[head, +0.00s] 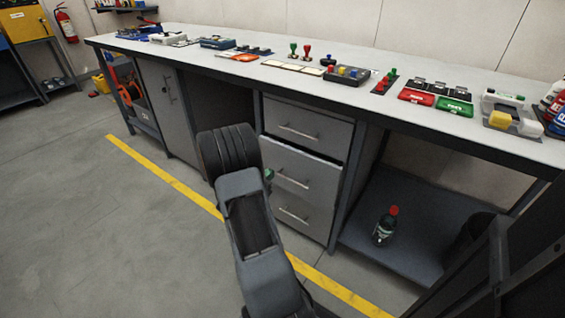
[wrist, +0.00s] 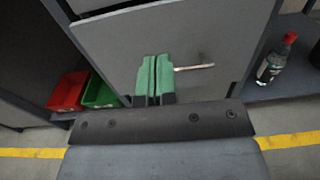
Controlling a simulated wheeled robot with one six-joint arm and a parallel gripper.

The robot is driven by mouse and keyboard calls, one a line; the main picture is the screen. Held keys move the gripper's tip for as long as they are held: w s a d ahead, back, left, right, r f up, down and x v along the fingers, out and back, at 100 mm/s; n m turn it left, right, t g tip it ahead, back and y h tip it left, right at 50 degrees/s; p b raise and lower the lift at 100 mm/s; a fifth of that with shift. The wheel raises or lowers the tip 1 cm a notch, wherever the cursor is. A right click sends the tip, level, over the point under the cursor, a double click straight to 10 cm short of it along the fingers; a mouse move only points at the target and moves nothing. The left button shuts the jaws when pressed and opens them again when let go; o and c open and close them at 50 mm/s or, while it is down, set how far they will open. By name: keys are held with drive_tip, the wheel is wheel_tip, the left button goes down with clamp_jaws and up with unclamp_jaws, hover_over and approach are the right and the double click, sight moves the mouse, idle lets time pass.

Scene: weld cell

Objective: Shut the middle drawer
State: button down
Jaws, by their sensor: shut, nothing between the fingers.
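The middle drawer (head: 312,176) is the second of three grey fronts in the cabinet under the bench. Its front seems to stand a little proud of the top drawer (head: 310,122), with a dark edge along its top. My gripper (head: 268,174) is at the left part of this front, mostly hidden behind my arm. In the wrist view my green fingers (wrist: 155,78) are shut together and empty, in front of the drawer front (wrist: 120,50). The bar handle (wrist: 194,66) is just right of them. I cannot tell whether the fingertips touch the front.
The bottom drawer (head: 299,215) is below. A dark bottle with a red cap (head: 384,228) stands on the low shelf at the right. The floor before the bench is clear.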

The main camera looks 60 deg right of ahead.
sight(294, 152)
drive_tip(key=d+b, duration=0.3)
drive_tip(key=d, duration=0.9)
drive_tip(key=shift+d+f, duration=0.1)
drive_tip(key=shift+f, duration=0.1)
drive_tip(key=shift+d+r+b, duration=0.1)
drive_tip(key=shift+d+b, duration=0.35)
drive_tip(key=shift+d, duration=0.3)
